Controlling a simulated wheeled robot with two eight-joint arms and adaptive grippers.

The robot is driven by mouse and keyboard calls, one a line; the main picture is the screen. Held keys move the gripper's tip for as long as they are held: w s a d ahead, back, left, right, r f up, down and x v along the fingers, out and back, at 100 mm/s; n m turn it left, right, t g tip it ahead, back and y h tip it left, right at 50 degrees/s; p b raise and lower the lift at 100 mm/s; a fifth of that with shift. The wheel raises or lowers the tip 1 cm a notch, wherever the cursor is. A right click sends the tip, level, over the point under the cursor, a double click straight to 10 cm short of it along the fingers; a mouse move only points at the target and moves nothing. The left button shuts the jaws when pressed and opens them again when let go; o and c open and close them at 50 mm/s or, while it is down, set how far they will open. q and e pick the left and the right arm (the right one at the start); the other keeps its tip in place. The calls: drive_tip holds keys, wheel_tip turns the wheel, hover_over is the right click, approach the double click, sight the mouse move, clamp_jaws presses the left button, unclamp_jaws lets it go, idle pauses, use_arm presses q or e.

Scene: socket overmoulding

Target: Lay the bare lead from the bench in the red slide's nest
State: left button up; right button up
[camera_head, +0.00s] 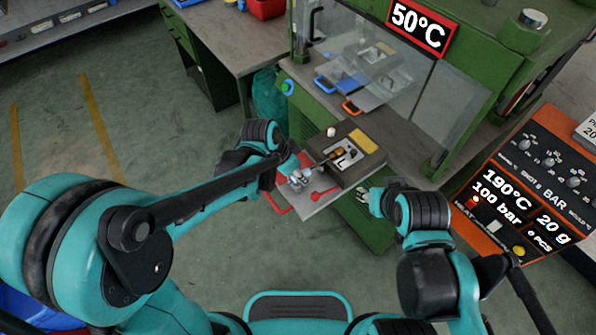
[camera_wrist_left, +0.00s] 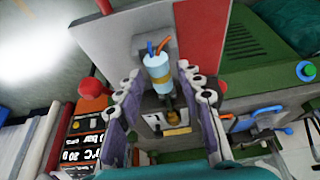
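In the left wrist view, a bare lead (camera_wrist_left: 157,68) has a pale blue cylindrical body, blue and orange wires at one end and brass-coloured pins at the other. It lies between the two fingers of my left gripper (camera_wrist_left: 160,75), with a visible gap on each side. My left gripper also shows in the head view (camera_head: 299,178), over the grey plate of the red-handled slide (camera_head: 318,202). The pins point toward the metal mould opening (camera_head: 346,157). Whether the lead rests fully in the nest cannot be told. My right gripper (camera_head: 375,201) is right of the slide, its fingers unclear.
The dark mould block (camera_head: 362,172) stands just behind the slide. A blue-handled slide (camera_head: 326,84) and an orange-handled one (camera_head: 352,105) are farther back by the clear guard. The orange control panel (camera_head: 530,185) is at the right.

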use_arm(q)
drive_tip(key=shift+r, duration=0.1)
drive_tip(key=v, duration=1.2)
idle(0.4)
drive_tip(key=s+a+n+t+y, duration=0.2)
drive_tip(key=s+a+n, duration=0.2)
drive_tip(key=a, duration=0.3)
drive_tip(key=s+a+f+n+t+y, duration=0.1)
drive_tip(key=s+a+n+t, duration=0.1)
drive_tip(key=s+a+n, duration=0.3)
drive_tip(key=shift+a+f+n+y, duration=0.25)
drive_tip(key=shift+a+n+y, duration=0.15)
drive_tip(key=shift+a+n, duration=0.55)
drive_tip(key=shift+s, duration=0.1)
